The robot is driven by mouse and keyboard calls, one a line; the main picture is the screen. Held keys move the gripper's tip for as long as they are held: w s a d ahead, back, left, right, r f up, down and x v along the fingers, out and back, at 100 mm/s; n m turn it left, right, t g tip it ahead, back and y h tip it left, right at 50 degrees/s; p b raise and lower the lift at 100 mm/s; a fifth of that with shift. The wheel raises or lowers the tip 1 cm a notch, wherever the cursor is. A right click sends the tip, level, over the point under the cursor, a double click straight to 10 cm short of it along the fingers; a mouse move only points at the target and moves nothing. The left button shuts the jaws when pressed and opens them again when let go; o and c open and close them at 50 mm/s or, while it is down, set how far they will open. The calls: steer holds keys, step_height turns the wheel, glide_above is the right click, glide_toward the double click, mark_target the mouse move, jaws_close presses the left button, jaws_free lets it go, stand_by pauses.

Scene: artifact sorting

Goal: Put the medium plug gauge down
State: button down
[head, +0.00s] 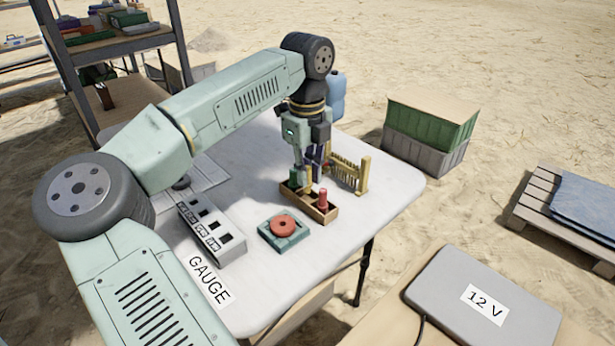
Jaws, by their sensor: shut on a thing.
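My gripper (308,164) points straight down over the wooden tray (323,219) on the white table. It is shut on a plug gauge with a yellow handle (307,180), which looks upright in or just above the middle of the tray. The fingers partly hide it, and I cannot tell if its lower end touches the tray. A green gauge (294,177) stands at the tray's left end, close beside my gripper. A red gauge (322,200) stands upright at the right end. No sizes are readable on them.
A teal block with a red ring (282,226) lies in front of the tray. A grey block with square holes (212,230) is to the left. A yellow rack (348,172) stands close on the right. The table's front right (345,235) is clear.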

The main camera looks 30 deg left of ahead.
steer(key=shift+w+a+f, duration=0.15)
steer(key=shift+w, duration=0.25)
steer(key=shift+f+p, duration=0.3)
steer(key=shift+f, duration=1.55)
steer(key=c, duration=1.6)
jaws_free()
steer(key=shift+r, duration=0.1)
step_height(320, 180, up, 12)
steer(key=shift+r+b, duration=0.1)
steer(key=shift+b, duration=0.5)
